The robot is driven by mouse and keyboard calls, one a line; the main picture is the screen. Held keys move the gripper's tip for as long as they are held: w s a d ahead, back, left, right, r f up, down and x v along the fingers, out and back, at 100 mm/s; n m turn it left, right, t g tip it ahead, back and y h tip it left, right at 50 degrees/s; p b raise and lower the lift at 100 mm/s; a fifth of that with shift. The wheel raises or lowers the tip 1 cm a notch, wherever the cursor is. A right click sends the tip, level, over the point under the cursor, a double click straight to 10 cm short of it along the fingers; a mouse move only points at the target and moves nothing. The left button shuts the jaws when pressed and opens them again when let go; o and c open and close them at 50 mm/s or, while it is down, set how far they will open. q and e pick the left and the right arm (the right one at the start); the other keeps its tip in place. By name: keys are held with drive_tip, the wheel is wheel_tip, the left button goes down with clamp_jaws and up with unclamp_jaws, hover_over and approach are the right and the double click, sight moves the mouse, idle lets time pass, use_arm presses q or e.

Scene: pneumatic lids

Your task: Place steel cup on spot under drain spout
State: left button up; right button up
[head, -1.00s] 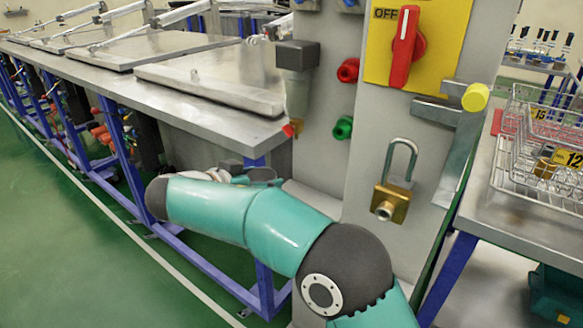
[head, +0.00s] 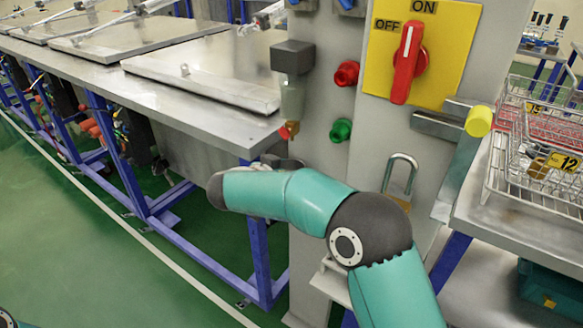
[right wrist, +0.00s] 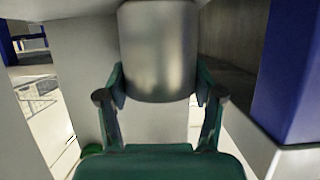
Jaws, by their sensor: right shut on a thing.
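The steel cup (right wrist: 158,50) is a plain grey cylinder between the two fingers of my right gripper (right wrist: 160,100) in the right wrist view. The fingers press against its sides, and its top is cut off by the frame edge. In the head view, only dark parts of my right gripper (head: 280,163) show behind my teal forearm, and the cup is hidden there. The gripper is just below the drain spout (head: 288,131), an orange-and-brass tip under a clear filter bowl. The spot under the spout is hidden by my arm. My left gripper is out of view.
A steel worktop (head: 215,128) on blue legs lies left. A wire basket (head: 530,190) stands right.

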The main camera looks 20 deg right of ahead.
drive_tip(key=shift+f, duration=0.1)
drive_tip(key=shift+f+b, duration=0.1)
drive_tip(key=shift+b, duration=0.2)
drive_tip(key=o, duration=1.3)
drive_tip(key=shift+a+r+p, duration=0.1)
drive_tip(key=shift+r+p, duration=0.15)
drive_tip(key=shift+p, duration=0.05)
drive_tip(key=b+v, duration=0.1)
drive_tip(key=v, duration=1)
drive_tip(key=shift+s+a+r, duration=0.15)
drive_tip(key=shift+s+a, duration=0.1)
drive_tip(key=shift+s, duration=0.05)
